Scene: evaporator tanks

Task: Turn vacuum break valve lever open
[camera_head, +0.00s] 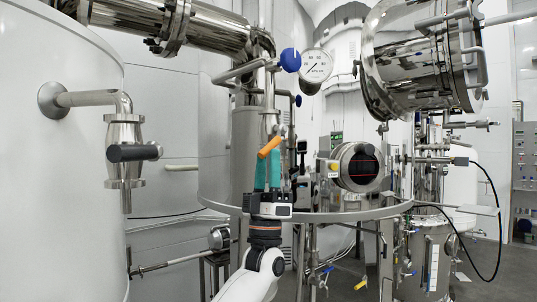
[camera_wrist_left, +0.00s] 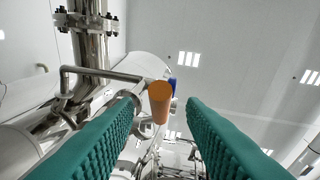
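The orange lever (camera_head: 269,147), which I take to be the vacuum break valve lever, is tilted up to the right beside a vertical steel pipe in the head view. In the left wrist view the orange lever (camera_wrist_left: 160,100) appears end-on, between the fingers in the picture and with clear space on both sides. My left gripper (camera_head: 267,162) points up just below and at the lever, its teal fingers apart. The left wrist view shows the gripper (camera_wrist_left: 160,112) open with nothing clasped. The valve body is mostly hidden. My right gripper is in neither view.
A pressure gauge (camera_head: 317,67) and a blue knob (camera_head: 290,60) sit above the lever. A steel ring rail (camera_head: 340,216) curves around the front. A large white tank (camera_head: 60,180) with a pipe stands at left. A round sight port (camera_head: 357,167) is at right.

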